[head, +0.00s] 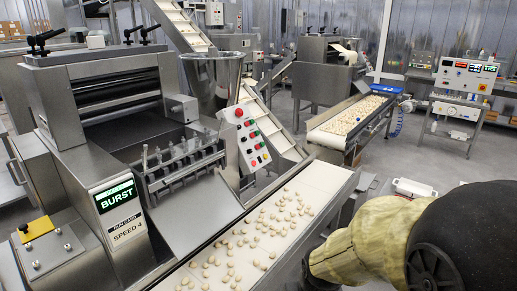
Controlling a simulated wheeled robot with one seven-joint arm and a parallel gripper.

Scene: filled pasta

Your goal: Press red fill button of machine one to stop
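The near steel pasta machine (100,190) fills the left side, with a lit display reading "BURST" (115,196) and a "SPEED 4" label below it. The button labels are too small to read. My arm enters at lower right, in front of the belt and apart from the panel. No gripper fingers are visible.
A white conveyor belt (300,222) with many small pasta pieces runs between my arm and the panel. A steel hopper (213,80) stands behind the panel. A second machine (328,70) with its own belt and a console with red displays (468,80) stand behind.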

